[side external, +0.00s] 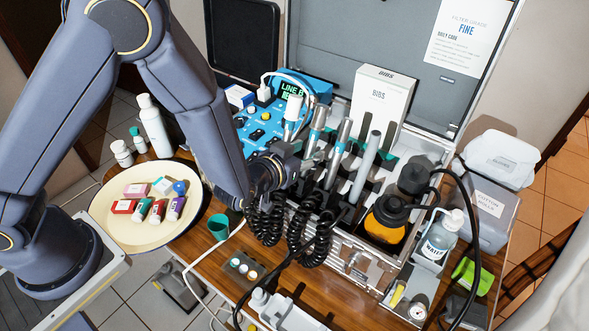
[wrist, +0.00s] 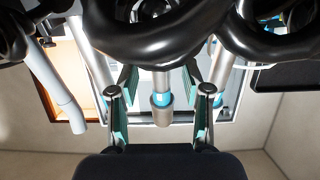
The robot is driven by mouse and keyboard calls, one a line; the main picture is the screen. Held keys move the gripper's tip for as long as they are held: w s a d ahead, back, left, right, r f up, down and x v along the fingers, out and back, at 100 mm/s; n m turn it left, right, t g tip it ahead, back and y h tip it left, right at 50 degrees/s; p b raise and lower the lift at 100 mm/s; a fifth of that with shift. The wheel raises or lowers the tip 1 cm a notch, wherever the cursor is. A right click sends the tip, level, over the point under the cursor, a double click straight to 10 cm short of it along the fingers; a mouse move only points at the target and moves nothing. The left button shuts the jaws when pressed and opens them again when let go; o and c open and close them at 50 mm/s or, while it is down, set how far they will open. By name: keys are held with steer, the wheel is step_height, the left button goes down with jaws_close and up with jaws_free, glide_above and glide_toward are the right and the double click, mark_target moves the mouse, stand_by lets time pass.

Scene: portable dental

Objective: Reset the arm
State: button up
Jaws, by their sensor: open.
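My gripper (side external: 284,163) is at the left end of the row of handpieces in the case, close above the coiled black hoses, and partly hidden by my wrist in the side view. In the wrist view my gripper (wrist: 160,88) is open, its two green-padded fingers apart. A silver handpiece with a blue band (wrist: 162,104) shows between the fingers; I cannot tell whether it touches them. Several handpieces, such as this silver one (side external: 339,143), stand upright in the metal case (side external: 352,258).
Black coiled hoses (side external: 267,222) hang below my gripper. A round cream tray (side external: 133,236) with small coloured items is at the left. A blue control unit (side external: 257,123) and a bibs box (side external: 381,100) stand behind. A water bottle (side external: 440,238) is at the right.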

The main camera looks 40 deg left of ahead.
steer(key=v, duration=0.6)
steer(key=shift+s, duration=0.35)
steer(key=shift+a+r, duration=0.1)
steer(key=shift+a, duration=0.05)
stand_by(0.3)
steer(key=w+a+r+n, duration=0.15)
steer(key=a+r, duration=0.25)
steer(key=r, duration=0.4)
steer(key=a+r+n+t, duration=0.1)
steer(key=a+r+n, duration=0.1)
steer(key=a+r, duration=0.45)
steer(key=w+a+r+n, duration=0.1)
steer(key=a+r, duration=0.2)
steer(key=r, duration=0.6)
steer(key=s+a+f+m+g, duration=0.1)
steer(key=s+f+m+g, duration=0.1)
steer(key=s, duration=0.8)
steer(key=s+a+f+m+g, duration=0.2)
steer(key=s+f+g, duration=0.2)
steer(key=s+g, duration=0.3)
steer(key=s, duration=0.4)
steer(key=shift+f, duration=0.35)
steer(key=shift+m, duration=0.25)
steer(key=shift+c, duration=0.3)
